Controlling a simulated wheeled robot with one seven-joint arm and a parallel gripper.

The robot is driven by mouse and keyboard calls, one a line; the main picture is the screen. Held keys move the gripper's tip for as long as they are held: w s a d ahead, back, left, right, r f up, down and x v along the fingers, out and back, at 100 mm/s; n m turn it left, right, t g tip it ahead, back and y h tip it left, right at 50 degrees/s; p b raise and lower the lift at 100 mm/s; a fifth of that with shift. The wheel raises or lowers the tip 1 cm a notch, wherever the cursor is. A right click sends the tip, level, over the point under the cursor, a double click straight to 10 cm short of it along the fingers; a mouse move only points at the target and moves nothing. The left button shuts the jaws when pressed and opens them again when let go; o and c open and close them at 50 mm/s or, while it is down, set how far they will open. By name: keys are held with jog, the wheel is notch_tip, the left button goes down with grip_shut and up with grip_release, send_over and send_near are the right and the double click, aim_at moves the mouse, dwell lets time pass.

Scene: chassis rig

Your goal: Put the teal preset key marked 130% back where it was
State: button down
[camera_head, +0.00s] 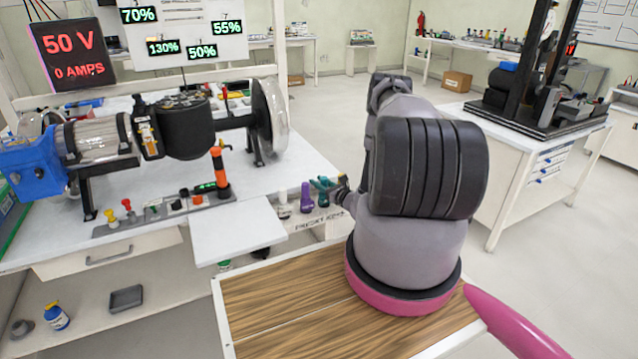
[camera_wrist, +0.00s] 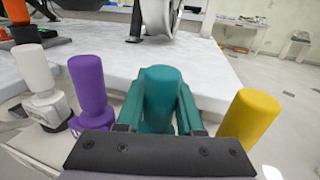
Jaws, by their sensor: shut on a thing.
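The teal preset key (camera_wrist: 160,98) stands upright in the wrist view between the two teal-green fingers of my gripper (camera_wrist: 160,112), which are shut on it. Its lower end is hidden by my gripper, so I cannot tell whether it is seated. No 130% marking is readable on it. The purple key (camera_wrist: 88,85) and white key (camera_wrist: 35,72) stand to its left, the yellow key (camera_wrist: 250,118) to its right. In the head view my gripper (camera_head: 328,187) is beside the purple key (camera_head: 306,198), at the strip lettered PRESET KEYS (camera_head: 318,225).
The white bench (camera_head: 240,175) carries a motor rig (camera_head: 185,125) and a control strip with an orange-topped lever (camera_head: 219,170). A white panel (camera_head: 237,232) juts out left of the keys. Displays behind read 70%, 55%, 130% and 50%; a red display (camera_head: 72,54) reads 50 V, 0 AMPS.

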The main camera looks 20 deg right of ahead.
jog(key=shift+f, duration=0.15)
jog(key=c, duration=0.5)
grip_release()
jog(key=shift+c, duration=0.2)
